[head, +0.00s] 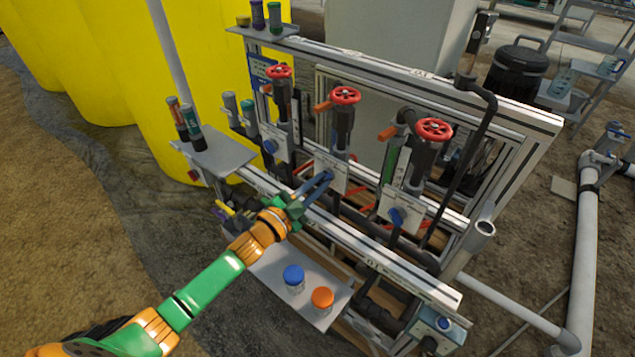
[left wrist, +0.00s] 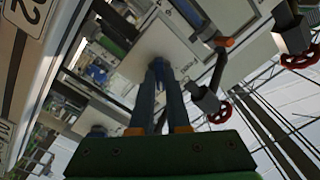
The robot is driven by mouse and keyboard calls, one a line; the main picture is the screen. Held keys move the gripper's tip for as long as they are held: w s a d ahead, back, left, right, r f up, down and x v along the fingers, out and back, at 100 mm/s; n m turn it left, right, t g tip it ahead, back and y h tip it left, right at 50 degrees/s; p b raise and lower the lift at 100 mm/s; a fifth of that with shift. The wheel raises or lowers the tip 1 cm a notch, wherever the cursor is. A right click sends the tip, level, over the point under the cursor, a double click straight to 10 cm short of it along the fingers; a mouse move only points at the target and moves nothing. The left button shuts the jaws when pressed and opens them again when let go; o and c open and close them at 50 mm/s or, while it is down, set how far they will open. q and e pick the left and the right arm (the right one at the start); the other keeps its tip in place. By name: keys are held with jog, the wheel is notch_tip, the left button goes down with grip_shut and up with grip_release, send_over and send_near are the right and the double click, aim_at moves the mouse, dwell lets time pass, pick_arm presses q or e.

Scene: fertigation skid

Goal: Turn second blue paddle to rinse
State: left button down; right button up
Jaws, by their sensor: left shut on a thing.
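Three white plates with blue paddles stand in a row on the skid. The first blue paddle (head: 269,146) is at the left and the third blue paddle (head: 396,216) at the right. My left gripper (head: 327,177) reaches to the middle plate (head: 333,166); its fingers are shut on the second blue paddle, which they mostly hide. In the left wrist view the two long fingers (left wrist: 159,72) meet at the plate's face, around the paddle. The paddle's exact angle and any marks for rinse cannot be read. My right gripper is not in view.
Red handwheels (head: 345,95) and orange levers (head: 387,133) stand above the plates. A grey shelf with bottles (head: 217,150) juts out at left. A lower tray (head: 265,272) carries blue-lidded and orange-lidded jars. The front rail (head: 350,246) runs below the arm.

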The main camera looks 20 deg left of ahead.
pick_arm(q)
jog(key=shift+m, duration=0.4)
jog(key=c, duration=0.9)
grip_release()
jog(key=p+v, duration=0.1)
jog(key=v, duration=0.6)
